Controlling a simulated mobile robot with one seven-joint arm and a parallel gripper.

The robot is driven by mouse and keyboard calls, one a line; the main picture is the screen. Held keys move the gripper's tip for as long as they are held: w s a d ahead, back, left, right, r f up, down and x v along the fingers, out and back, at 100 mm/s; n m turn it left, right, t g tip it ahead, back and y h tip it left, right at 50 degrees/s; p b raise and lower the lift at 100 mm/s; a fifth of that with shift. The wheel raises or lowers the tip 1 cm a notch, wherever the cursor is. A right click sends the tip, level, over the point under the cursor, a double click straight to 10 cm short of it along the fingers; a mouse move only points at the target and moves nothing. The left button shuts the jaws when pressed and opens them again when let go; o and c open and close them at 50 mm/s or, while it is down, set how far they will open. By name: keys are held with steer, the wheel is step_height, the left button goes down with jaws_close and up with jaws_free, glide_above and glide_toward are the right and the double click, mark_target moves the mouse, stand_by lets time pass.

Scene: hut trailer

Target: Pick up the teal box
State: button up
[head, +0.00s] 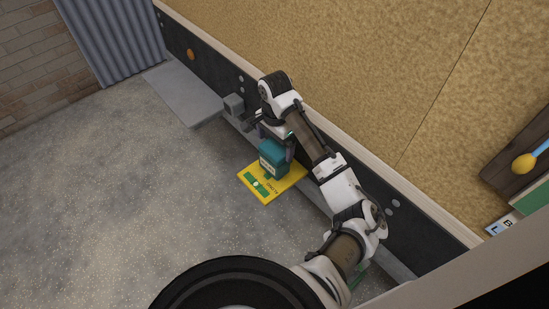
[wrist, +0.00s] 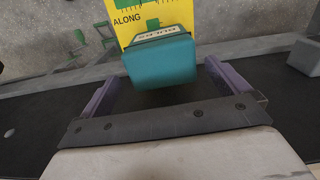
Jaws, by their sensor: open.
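The teal box (head: 272,157) stands on a yellow and green printed sheet (head: 258,193) on the grey surface. Its label reads "BULBS" in the wrist view, where the box (wrist: 160,62) lies between the two purple fingers. My gripper (head: 276,140) is open, with one finger on each side of the box and a visible gap to each. The gripper hides part of the box's far side in the head view.
A dark rail (head: 197,57) with a pale edge runs along the wall side, close behind the box. A small grey block (head: 233,104) sits near a flat grey plate (head: 183,92). The grey floor at left is clear.

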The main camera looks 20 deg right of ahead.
mark_target(274, 148)
step_height(274, 148, down, 5)
steer(key=shift+w+r+p, duration=0.1)
steer(key=shift+p, duration=0.7)
steer(key=shift+c, duration=0.3)
steer(key=c, duration=0.9)
